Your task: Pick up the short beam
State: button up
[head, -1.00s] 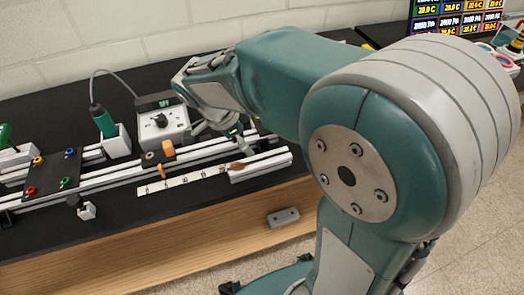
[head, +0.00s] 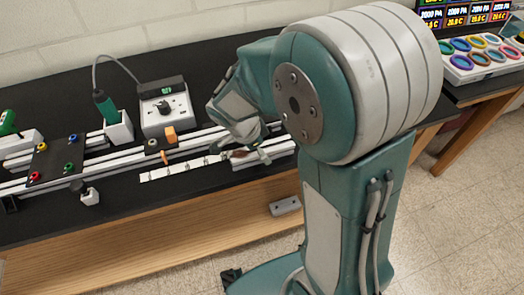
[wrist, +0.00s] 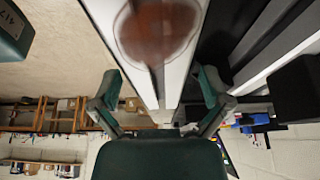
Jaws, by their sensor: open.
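The short beam (head: 280,150) is a pale grooved bar lying along the front edge of the black bench. In the head view my gripper (head: 251,155) is at its left part and hides some of it. In the wrist view the beam (wrist: 142,85) extends from the top edge to between my gripper's two fingers (wrist: 160,87). The fingers are open, one on each side of the beam, with gaps visible. A brown, blurred round patch (wrist: 157,33) shows on the beam. I cannot tell whether either finger touches it.
Long rails (head: 110,170) run along the bench behind a white strip with clips (head: 180,168).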

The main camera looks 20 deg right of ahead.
jog(key=shift+a, duration=0.15)
grip_shut()
jog(key=shift+r, duration=0.1)
